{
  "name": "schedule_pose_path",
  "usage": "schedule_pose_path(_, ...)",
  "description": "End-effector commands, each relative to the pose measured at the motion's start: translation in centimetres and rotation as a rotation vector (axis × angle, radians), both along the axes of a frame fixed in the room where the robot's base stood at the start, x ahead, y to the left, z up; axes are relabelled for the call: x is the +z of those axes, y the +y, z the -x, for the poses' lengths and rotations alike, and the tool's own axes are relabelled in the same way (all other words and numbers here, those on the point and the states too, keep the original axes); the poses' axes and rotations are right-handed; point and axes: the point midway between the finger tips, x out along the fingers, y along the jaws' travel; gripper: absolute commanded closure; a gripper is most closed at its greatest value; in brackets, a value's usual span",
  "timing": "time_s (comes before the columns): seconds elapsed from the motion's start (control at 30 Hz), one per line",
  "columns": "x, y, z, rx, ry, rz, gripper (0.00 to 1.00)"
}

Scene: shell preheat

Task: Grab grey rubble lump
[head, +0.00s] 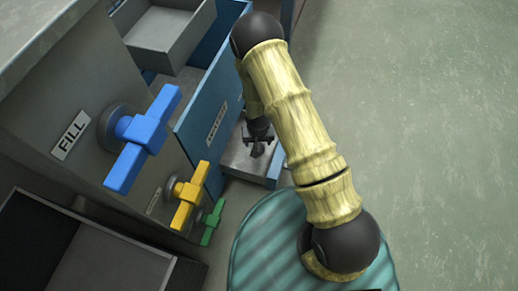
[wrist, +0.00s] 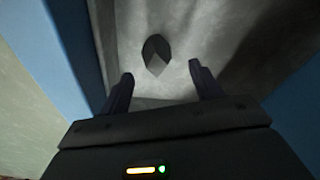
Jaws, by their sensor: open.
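The grey rubble lump (wrist: 156,54) is a small, dark, faceted piece lying on a pale grey surface (wrist: 175,88) in the wrist view. It sits beyond my fingertips, roughly centred between them. My gripper (wrist: 160,80) is open and empty, its two dark fingers spread apart. In the head view my gripper (head: 261,138) points down into a blue-sided compartment with a grey floor (head: 236,160). The lump (head: 257,151) shows there as a small dark shape just under the fingers, partly hidden by them. I cannot tell the exact height gap.
A blue panel (head: 208,108) with a label stands close left of my gripper. A grey open drawer (head: 165,28) is at the upper left. Blue (head: 143,138), yellow (head: 187,195) and green (head: 212,222) valve handles stick out at the left. Floor at the right is clear.

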Motion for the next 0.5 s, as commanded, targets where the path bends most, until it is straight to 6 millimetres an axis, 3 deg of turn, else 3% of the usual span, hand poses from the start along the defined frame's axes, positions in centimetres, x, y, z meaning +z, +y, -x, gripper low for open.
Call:
schedule_pose_path(0.03,-1.2,-0.2,-0.1,-0.001,0.0,0.0,0.36)
schedule_pose_path(0.23,-3.4,-0.4,-0.3,-0.001,0.0,0.0,0.36)
schedule_pose_path(0.5,-3.8,-0.4,-0.5,0.0,0.0,0.0,0.36)
